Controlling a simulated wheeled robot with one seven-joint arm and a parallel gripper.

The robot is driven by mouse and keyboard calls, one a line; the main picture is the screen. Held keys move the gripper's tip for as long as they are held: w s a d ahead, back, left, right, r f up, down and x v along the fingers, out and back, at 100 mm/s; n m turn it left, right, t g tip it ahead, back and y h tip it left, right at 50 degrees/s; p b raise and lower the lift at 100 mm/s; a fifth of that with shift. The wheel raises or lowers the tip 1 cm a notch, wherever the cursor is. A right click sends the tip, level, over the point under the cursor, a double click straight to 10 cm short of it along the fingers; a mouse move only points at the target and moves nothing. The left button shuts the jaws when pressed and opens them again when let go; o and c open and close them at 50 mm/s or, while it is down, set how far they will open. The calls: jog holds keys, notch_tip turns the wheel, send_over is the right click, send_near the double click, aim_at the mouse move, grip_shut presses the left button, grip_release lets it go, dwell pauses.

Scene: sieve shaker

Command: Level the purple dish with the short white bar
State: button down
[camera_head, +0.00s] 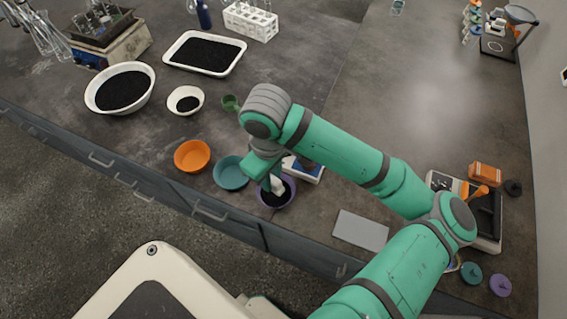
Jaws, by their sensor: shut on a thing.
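The purple dish (288,203) stands near the front edge of the bench, with dark granular material inside. My gripper (271,182) is over the dish's left side and points down. It is shut on the short white bar (277,187), whose lower end is inside the dish. I cannot tell whether the bar touches the dark material. The gripper and bar hide part of the dish and its contents.
A teal dish (230,174) and an orange dish (192,156) stand left of the purple dish. A white-and-blue device (306,171) is close behind it. A grey plate (361,231) lies to the right. White containers of dark material, including a tray (236,68), stand at the back left.

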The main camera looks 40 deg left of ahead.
jog(key=shift+n, duration=0.5)
jog(key=shift+w+a+f, duration=0.1)
jog(key=shift+w+f, duration=0.4)
jog(key=shift+f, duration=0.9)
jog(key=shift+w+a+f, duration=0.1)
jog(key=shift+w+f, duration=0.45)
jog(key=shift+f, duration=0.9)
jog(key=shift+w+a+f, duration=0.1)
jog(key=shift+w+f, duration=0.4)
jog(key=shift+f, duration=0.9)
jog(key=shift+s+d+r, duration=0.1)
jog(key=shift+s, duration=1)
jog(key=shift+r, duration=3)
jog(key=shift+w+d, duration=0.1)
jog(key=shift+w, duration=0.05)
